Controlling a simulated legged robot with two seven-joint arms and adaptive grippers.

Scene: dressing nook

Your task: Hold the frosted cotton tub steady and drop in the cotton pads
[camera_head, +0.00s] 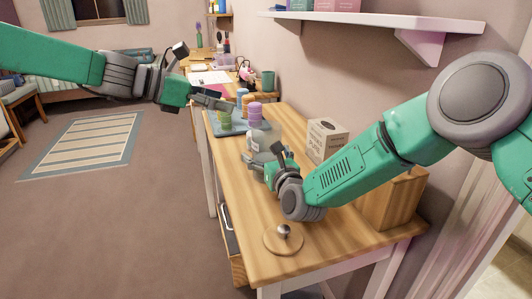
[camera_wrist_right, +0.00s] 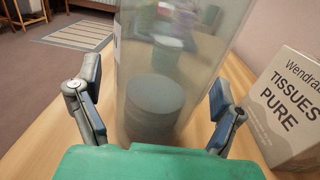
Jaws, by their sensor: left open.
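The frosted cotton tub (camera_head: 264,137) stands upright on the wooden dresser. It fills the middle of the right wrist view (camera_wrist_right: 185,50), where a dark grey stack of round discs (camera_wrist_right: 154,105) shows through its wall. My right gripper (camera_head: 265,166) is low at the tub, one finger on each side (camera_wrist_right: 157,105); narrow gaps show between fingers and wall. My left gripper (camera_head: 228,102) is open and empty in the air, left of a purple stack (camera_head: 254,113) that shows just above and behind the tub. I cannot tell whether the stacks are cotton pads.
A round wooden lid (camera_head: 268,243) with a metal knob lies at the near end. A tissue box (camera_head: 328,139) stands right of the tub. A blue tray (camera_head: 216,129) with a green stack (camera_head: 225,117) and a blue stack (camera_head: 243,97) lies behind. A shelf (camera_head: 375,18) hangs above.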

